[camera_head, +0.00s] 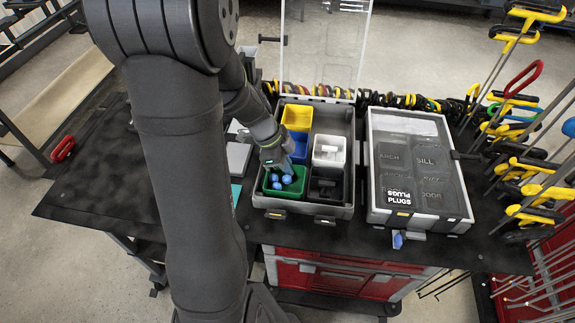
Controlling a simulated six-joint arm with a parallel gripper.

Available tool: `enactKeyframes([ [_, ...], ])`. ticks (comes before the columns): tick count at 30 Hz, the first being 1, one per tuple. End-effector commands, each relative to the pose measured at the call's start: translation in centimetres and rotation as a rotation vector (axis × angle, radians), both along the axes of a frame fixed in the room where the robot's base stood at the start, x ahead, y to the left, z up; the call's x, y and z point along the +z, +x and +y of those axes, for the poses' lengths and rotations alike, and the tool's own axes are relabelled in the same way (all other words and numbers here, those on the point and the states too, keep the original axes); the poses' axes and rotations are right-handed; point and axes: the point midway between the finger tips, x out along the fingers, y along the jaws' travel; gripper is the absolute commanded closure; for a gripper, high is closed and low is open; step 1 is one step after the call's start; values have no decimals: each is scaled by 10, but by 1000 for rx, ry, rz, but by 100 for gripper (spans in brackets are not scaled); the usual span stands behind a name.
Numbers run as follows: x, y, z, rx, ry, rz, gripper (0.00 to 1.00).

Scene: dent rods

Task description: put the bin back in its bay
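An open grey case (347,207) holds coloured bins. The yellow bin (297,118) is at the back left and the blue bin (300,147) is in front of it, partly hidden by my gripper. The green bin (286,192), with several round blue pieces (287,179) in it, is at the front left. A white bin (328,151) is at the right, with a black bin or compartment (325,188) in front of it. My gripper (277,165) points down at the back edge of the green bin. Its fingertips are too small and covered to show whether they grip the rim.
The case's clear lid (323,45) stands upright behind it. A second case (420,215) with a clear lid and labelled compartments is closed at the right. Rods with yellow handles (535,165) hang at the far right. The dark tabletop (95,190) at the left is mostly clear.

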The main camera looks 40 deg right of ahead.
Motion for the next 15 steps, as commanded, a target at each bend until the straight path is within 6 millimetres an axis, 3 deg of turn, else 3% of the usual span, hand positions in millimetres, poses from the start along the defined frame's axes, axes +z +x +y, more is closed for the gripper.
enactKeyframes([
  [9, -3, 0, 0, 0, -1, -1, 100],
  [11, -2, 0, 0, 0, -2, -2, 89],
  [15, -2, 0, 0, -1, -1, -1, 89],
])
